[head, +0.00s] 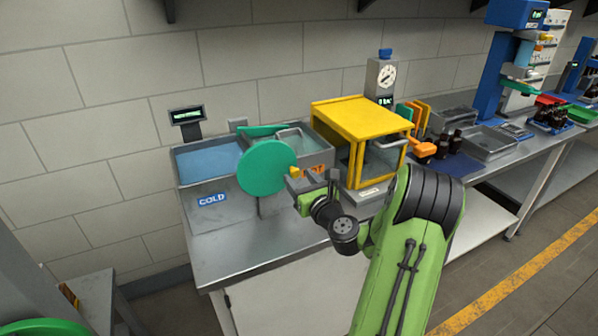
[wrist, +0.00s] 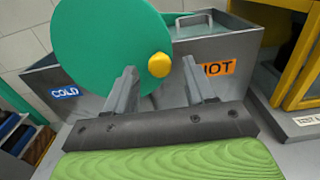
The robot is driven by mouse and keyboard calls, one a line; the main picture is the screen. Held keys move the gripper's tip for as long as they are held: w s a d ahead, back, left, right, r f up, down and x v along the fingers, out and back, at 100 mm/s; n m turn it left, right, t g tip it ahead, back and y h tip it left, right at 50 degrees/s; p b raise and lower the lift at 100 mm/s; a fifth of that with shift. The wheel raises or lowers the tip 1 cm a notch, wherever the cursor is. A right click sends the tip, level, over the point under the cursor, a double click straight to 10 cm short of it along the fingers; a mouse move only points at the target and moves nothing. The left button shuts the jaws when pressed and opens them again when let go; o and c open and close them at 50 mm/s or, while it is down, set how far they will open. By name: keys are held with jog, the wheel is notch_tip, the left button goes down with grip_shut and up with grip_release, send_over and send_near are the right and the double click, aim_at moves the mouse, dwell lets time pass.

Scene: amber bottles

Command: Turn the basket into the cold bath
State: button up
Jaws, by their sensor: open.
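The cold bath (head: 208,160) is a steel tank of blue water with a blue COLD label, at the left of the bench in the head view. The hot bath (wrist: 240,45) with an orange HOT label adjoins it on the right. A large green disc (head: 264,168) with a yellow knob (wrist: 159,64) stands upright in front of the baths. A green part (head: 262,131) shows behind it over the hot side. I cannot make out the basket itself. My gripper (head: 298,180) is open in front of the disc; in the wrist view the knob appears between its fingers (wrist: 160,88).
A small display (head: 187,115) stands behind the cold bath. Dark bottles (head: 449,143) and a steel tray (head: 490,141) are farther right. The bench front (head: 240,245) is bare.

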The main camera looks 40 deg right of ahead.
jog(key=shift+w+d, duration=0.2)
jog(key=shift+w, duration=0.35)
grip_shut()
